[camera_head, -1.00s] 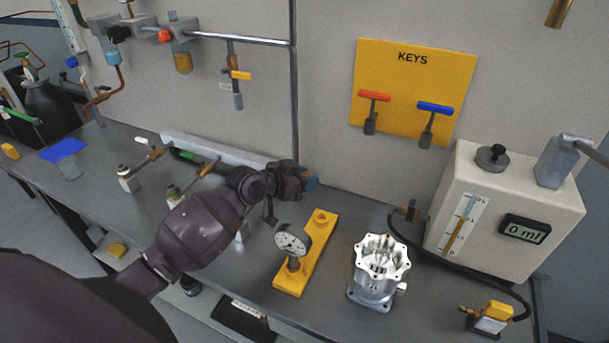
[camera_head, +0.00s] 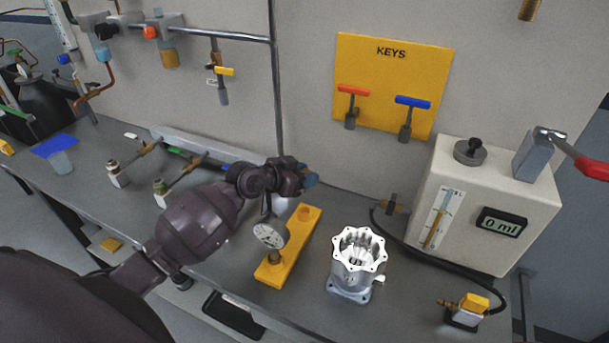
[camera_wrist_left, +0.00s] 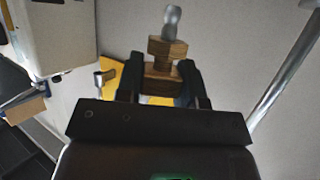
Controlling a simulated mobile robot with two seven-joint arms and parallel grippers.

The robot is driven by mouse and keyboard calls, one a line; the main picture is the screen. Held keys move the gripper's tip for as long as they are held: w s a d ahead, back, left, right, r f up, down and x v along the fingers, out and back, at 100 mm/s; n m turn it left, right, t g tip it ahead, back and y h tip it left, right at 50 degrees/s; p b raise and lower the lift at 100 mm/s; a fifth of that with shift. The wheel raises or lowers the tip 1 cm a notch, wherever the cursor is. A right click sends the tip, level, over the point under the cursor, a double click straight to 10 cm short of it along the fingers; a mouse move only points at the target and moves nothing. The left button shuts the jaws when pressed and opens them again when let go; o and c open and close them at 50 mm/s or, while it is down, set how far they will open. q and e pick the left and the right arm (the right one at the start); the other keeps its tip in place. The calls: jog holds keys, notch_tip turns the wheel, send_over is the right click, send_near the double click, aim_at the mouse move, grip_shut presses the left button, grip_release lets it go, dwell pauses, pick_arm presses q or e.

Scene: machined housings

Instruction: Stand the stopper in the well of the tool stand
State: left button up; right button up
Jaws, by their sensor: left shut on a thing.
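The yellow tool stand (camera_head: 291,243) lies on the bench. A dial gauge (camera_head: 269,236) stands at its near end and a round well (camera_head: 305,212) opens at its far end. My left gripper (camera_head: 306,178) is above and behind the far end, apart from the stand. In the left wrist view, my left gripper (camera_wrist_left: 161,88) is shut on the stopper (camera_wrist_left: 166,52), a brass-coloured stepped piece with a grey rounded knob. The stopper is hidden or too small to make out in the head view. My right gripper is not in view.
A silver machined housing (camera_head: 356,265) stands right of the stand. A white meter box (camera_head: 490,215) with a black hose is farther right. A yellow KEYS board (camera_head: 390,85) hangs behind. A vertical pole (camera_head: 276,90) and bottles with brass fittings (camera_head: 118,174) are to the left.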

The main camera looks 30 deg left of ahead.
aim_at(305, 191)
pick_arm(q)
jog(key=shift+f+b, duration=1)
jog(key=shift+f, duration=0.45)
jog(key=shift+f+b, duration=1)
jog(key=shift+f, duration=0.45)
